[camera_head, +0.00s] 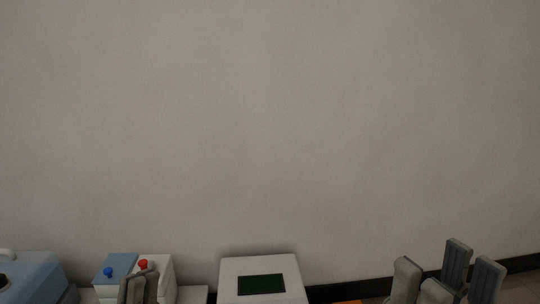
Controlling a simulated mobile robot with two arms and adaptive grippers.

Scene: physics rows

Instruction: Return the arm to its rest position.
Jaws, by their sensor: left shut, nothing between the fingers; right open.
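My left gripper (138,287) shows at the bottom left of the head view, its grey fingers together and empty. It is in front of a small white and blue box, and I cannot tell whether it touches it. My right gripper (442,278) shows at the bottom right, its grey fingers spread apart with nothing seen between them. The arms behind both grippers are below the picture edge.
The white and blue box (118,265) has a blue knob (108,272) and a red knob (143,264). A blue-grey device (35,272) stands far left. A white device (258,266) with a dark green screen stands in the middle. A bare wall (270,130) fills the back.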

